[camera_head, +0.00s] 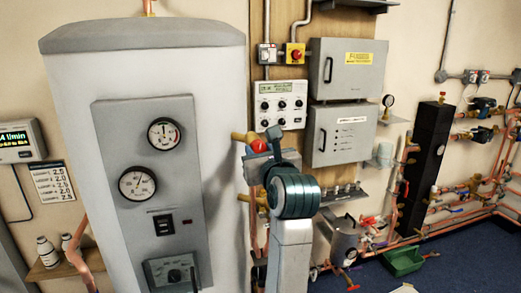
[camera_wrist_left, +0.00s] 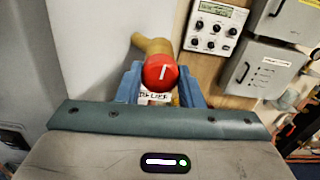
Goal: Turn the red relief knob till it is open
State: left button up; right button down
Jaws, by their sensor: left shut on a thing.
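The red relief knob (camera_wrist_left: 161,73) sits on the end of a brass valve body (camera_wrist_left: 152,46) in the left wrist view. A white line on its face stands nearly upright, tilted slightly. My left gripper (camera_wrist_left: 160,84) has one blue finger on each side of the knob and is shut on it. A small white label (camera_wrist_left: 154,97) shows just below the knob, partly hidden. In the head view the red knob (camera_head: 259,146) shows beside the tank, with my left gripper (camera_head: 265,152) at it, its fingers mostly hidden by my wrist. My right gripper is not in view.
A large grey tank (camera_head: 220,120) with gauges stands close on the left. A white control box (camera_head: 281,104) and grey cabinets (camera_head: 345,70) hang on the wall to the right. Copper pipes, a black column (camera_head: 428,150) and a green tray (camera_head: 404,261) are farther right.

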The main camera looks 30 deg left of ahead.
pick_arm(q)
jog(key=m+p, duration=0.3)
jog(key=m, duration=0.2)
jog(key=shift+r+p, duration=0.2)
jog(key=shift+p, duration=0.1)
jog(key=m+p, duration=0.4)
jog(key=shift+m, duration=0.3)
jog(key=shift+f+m+p, duration=0.1)
jog(key=shift+m+p, duration=0.35)
jog(key=shift+m, duration=0.15)
jog(key=o, duration=1)
jog(key=shift+f, duration=0.1)
